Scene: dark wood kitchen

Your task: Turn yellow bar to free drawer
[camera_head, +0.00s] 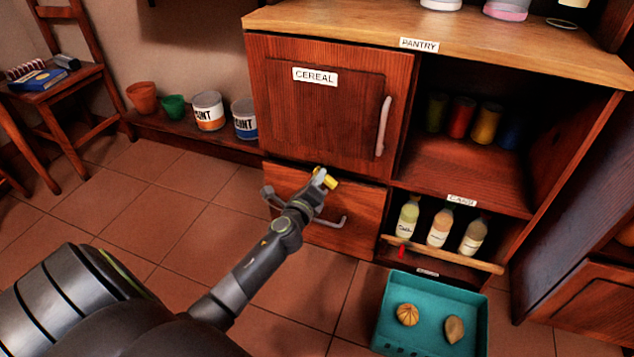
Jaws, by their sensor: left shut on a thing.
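The yellow bar (331,183) shows as a small yellow piece at the top edge of the lower drawer, just under the cereal door. My left gripper (321,180) is at the bar and shut on it; the fingers hide part of it. The drawer (358,205) has a plain wood front with a grey handle (330,222), partly hidden behind my left arm. The drawer front looks closed. My right gripper is not in view.
The cereal door (340,110) with its pale handle is closed above the drawer. A rack of bottles (440,228) stands to the right, with a teal crate (383,325) on the floor before it. Paint cans (208,112) and pots line the left wall.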

